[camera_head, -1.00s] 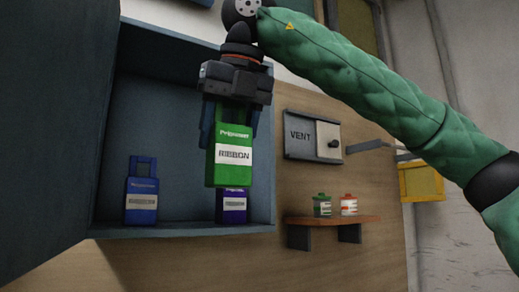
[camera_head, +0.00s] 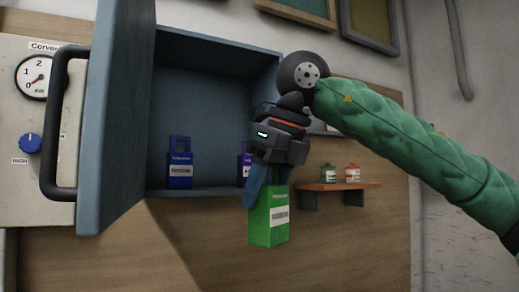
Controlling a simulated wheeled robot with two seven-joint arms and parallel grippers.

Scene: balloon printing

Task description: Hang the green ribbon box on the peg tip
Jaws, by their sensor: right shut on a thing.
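The green ribbon box (camera_head: 268,216) has a white label and hangs upright below my right gripper (camera_head: 268,182). My right gripper is shut on the top of the box. The box is in front of the wall board, below and right of the blue cabinet's opening. The peg cannot be made out in this view; my right arm covers part of the wall to the right. My left gripper is not in view.
The open blue cabinet (camera_head: 168,192) holds a blue box (camera_head: 180,165) and a partly hidden purple box (camera_head: 244,163). Its door (camera_head: 118,110) with a dark handle stands open at left.

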